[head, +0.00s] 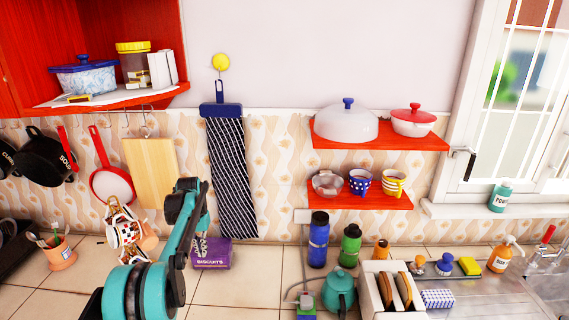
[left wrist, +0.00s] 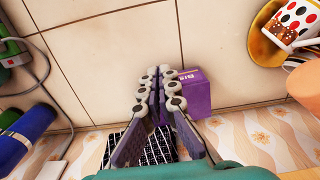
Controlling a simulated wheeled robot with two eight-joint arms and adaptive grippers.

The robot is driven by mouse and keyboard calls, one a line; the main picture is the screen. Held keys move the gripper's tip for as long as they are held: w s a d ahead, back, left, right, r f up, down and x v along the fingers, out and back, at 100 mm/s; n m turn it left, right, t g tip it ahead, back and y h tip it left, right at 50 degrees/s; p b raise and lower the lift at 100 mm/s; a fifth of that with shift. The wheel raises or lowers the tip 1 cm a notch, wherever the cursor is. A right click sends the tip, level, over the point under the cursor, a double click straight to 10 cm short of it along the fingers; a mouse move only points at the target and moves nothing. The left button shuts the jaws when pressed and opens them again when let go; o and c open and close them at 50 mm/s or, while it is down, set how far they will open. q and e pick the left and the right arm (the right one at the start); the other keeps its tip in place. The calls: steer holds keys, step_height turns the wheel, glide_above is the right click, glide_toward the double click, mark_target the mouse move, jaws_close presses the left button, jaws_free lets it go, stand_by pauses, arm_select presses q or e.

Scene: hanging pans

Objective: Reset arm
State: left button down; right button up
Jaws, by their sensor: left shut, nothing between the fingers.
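My left arm rises teal and dark from the bottom left of the head view and bends over at the top. My left gripper (head: 200,246) points down in front of the purple biscuits box (head: 213,254), close to the tiled counter. In the left wrist view the two fingers of the left gripper (left wrist: 159,72) are together at the tips, with nothing between them. The biscuits box (left wrist: 200,92) shows there just beside and behind the fingers. Whether they touch it I cannot tell. My right gripper is in neither view.
A red pan (head: 110,184), a black pan (head: 46,160) and a cutting board (head: 150,172) hang on the wall. A utensil pot (head: 60,255) stands left. Blue (head: 318,240) and green (head: 350,246) bottles, a teal kettle (head: 339,290) and a toaster (head: 376,293) stand right.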

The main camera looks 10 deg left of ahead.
arm_select(q)
steer(key=s+d+r+t+b, duration=0.2)
steer(key=s+d+r, duration=0.2)
steer(key=s+d, duration=0.3)
steer(key=s+d+r+t+b, duration=0.2)
steer(key=s+d+r, duration=0.2)
steer(key=s+d, duration=0.3)
steer(key=s+d+f+t+b, duration=0.1)
steer(key=s+d+f, duration=0.2)
steer(key=s, duration=0.6)
steer(key=s+d+f+m+t+b, duration=0.1)
steer(key=s+d+f, duration=0.3)
steer(key=s, duration=0.6)
step_height(320, 180, down, 3)
steer(key=shift+r+m+t+b, duration=0.15)
steer(key=shift+m+t+b, duration=0.15)
steer(key=shift+t+b, duration=0.25)
